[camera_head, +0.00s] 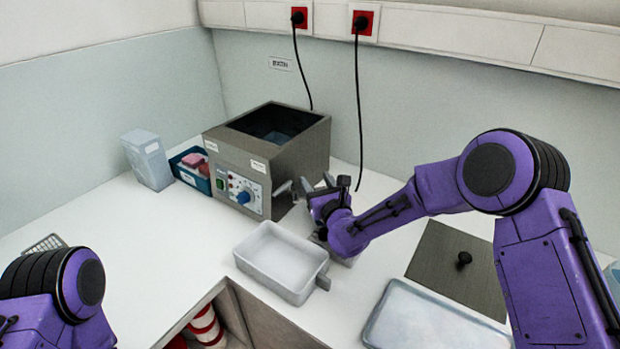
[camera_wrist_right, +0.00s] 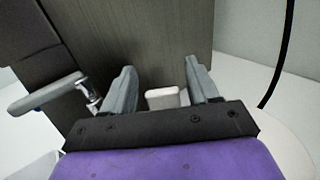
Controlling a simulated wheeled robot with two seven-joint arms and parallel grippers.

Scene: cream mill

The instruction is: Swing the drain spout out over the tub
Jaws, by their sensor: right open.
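The steel bath machine (camera_head: 302,158) stands on the counter. The drain spout (camera_head: 284,188) is a grey bar at the machine's front right corner; in the right wrist view the spout (camera_wrist_right: 45,94) sticks out left from a small metal joint. The white tub (camera_head: 262,257) stands on the counter in front of the machine, below the spout. My right gripper (camera_head: 317,183) is open beside the machine's right side. In the right wrist view its fingers (camera_wrist_right: 160,70) are apart, with the spout outside them on the left. My left gripper is out of view.
A steel lid (camera_head: 440,262) with a black knob and a pale tray (camera_head: 415,322) lie to the right. A white container (camera_head: 147,160) and a blue bin (camera_head: 187,177) stand left of the machine. A small white block (camera_wrist_right: 163,98) shows beyond the fingers. Black cables hang behind.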

